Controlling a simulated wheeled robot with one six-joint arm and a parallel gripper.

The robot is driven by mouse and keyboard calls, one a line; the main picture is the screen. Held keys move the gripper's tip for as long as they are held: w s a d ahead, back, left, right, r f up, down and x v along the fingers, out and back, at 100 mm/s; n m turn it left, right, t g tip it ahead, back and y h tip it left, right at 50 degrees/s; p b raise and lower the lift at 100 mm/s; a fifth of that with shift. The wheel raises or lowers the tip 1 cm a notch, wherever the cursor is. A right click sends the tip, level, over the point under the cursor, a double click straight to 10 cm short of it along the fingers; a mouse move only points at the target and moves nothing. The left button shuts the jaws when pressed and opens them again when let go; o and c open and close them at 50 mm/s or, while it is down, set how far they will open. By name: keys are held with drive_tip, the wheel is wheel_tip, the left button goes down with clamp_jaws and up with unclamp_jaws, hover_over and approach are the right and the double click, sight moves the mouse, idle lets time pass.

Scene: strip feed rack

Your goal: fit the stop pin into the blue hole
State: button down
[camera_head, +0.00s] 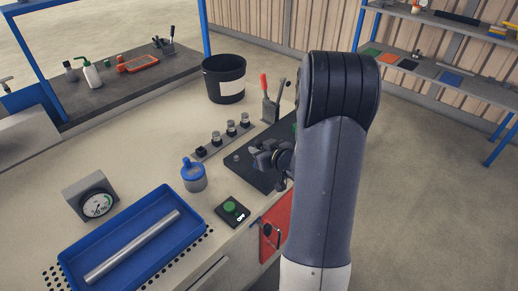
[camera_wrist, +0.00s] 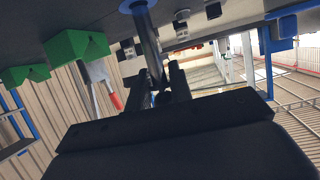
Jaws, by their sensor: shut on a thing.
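The stop pin (camera_wrist: 148,45) is a grey rod, seen in the wrist view. My gripper (camera_wrist: 165,90) is shut on its near end. The pin's far end meets the blue ring of the blue hole (camera_wrist: 137,5) at the top edge of that view. I cannot tell whether the tip is inside the hole or only in line with it. In the head view my gripper (camera_head: 268,156) is low over the dark plate (camera_head: 247,172). The pin and the blue hole cannot be made out there, as my arm covers much of the plate.
Green V-shaped blocks (camera_wrist: 75,45) stand on the plate. A row of small cylinders (camera_head: 223,135), a red-handled tool (camera_head: 268,100) and a black bucket (camera_head: 224,78) are close by. A blue bottle (camera_head: 193,174), a push button (camera_head: 232,210) and a blue tray (camera_head: 70,258) are nearer.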

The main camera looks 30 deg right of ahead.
drive_tip(key=shift+f+b, duration=1)
drive_tip(key=shift+f, duration=0.3)
drive_tip(key=c, duration=1.2)
unclamp_jaws()
drive_tip(key=p+v, duration=0.1)
drive_tip(key=v, duration=0.9)
drive_tip(key=shift+s+d+r+p, duration=0.1)
drive_tip(key=shift+s+p, duration=0.2)
drive_tip(key=shift+s, duration=0.1)
drive_tip(key=x, duration=0.7)
drive_tip(key=r+x, duration=0.1)
drive_tip(key=x, duration=0.2)
drive_tip(key=shift+w+f+b, duration=0.2)
drive_tip(key=shift+w+b, duration=0.2)
drive_tip(key=shift+w, duration=0.1)
drive_tip(key=shift+s+r, duration=0.1)
drive_tip(key=shift+r, duration=0.1)
drive_tip(key=shift+f, duration=0.1)
